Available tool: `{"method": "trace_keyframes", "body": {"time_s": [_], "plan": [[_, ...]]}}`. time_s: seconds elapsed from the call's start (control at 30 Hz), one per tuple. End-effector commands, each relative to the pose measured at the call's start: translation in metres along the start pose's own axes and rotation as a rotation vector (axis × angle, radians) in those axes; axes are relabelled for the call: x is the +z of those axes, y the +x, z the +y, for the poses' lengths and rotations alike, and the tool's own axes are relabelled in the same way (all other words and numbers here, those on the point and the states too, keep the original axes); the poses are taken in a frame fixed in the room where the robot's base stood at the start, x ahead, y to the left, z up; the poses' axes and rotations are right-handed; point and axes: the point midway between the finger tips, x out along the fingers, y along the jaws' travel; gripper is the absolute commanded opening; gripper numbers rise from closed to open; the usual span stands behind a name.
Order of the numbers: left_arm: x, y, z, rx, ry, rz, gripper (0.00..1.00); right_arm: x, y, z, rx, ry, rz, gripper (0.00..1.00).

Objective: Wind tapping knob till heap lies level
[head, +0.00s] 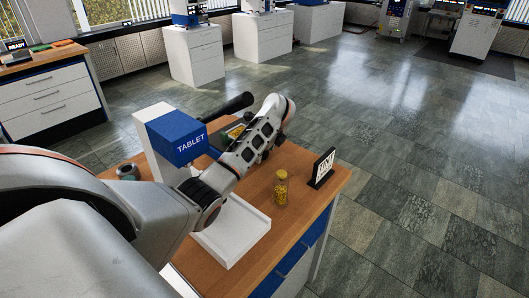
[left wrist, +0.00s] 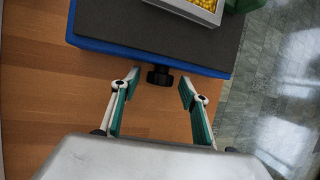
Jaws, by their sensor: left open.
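The tapping knob (left wrist: 159,75) is a small black knob on the blue front edge of a dark-topped platform (left wrist: 150,28). The heap of yellow pellets (left wrist: 207,4) lies in a pale metal tray (left wrist: 190,12) on that platform, partly cut off by the left wrist view's top edge. Whether it is level cannot be told. My left gripper (left wrist: 160,82) is open, with its green-padded fingertips on either side of the knob and gaps to both. In the head view, my arm hides its fingers and the knob; a bit of the yellow heap (head: 236,132) shows. My right gripper is out of view.
A blue and white machine marked TABLET (head: 178,138) stands beside my arm on the wooden bench (head: 255,190). A jar of yellow pellets (head: 281,188) and a small sign (head: 322,168) stand near the bench's right edge. Tiled floor beyond is open.

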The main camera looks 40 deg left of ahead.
Motion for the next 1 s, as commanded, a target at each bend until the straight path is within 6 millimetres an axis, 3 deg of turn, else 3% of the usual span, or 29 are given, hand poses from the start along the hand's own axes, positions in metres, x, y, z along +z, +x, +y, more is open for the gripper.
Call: {"method": "trace_keyframes", "body": {"time_s": [0.37, 0.5, 0.53, 1.0], "plan": [[0.0, 0.007, 0.0, -0.001, -0.001, 0.0, 0.45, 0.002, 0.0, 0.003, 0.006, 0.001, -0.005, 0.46], [0.0, 0.006, 0.0, -0.001, 0.0, 0.0, 0.11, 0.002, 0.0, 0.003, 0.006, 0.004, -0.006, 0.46], [0.0, 0.006, 0.0, -0.001, 0.0, 0.0, 0.07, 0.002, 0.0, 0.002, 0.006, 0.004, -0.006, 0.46], [-0.003, 0.007, -0.002, 0.033, 0.012, 0.006, 0.07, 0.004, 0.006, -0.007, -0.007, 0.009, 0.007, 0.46]]}}
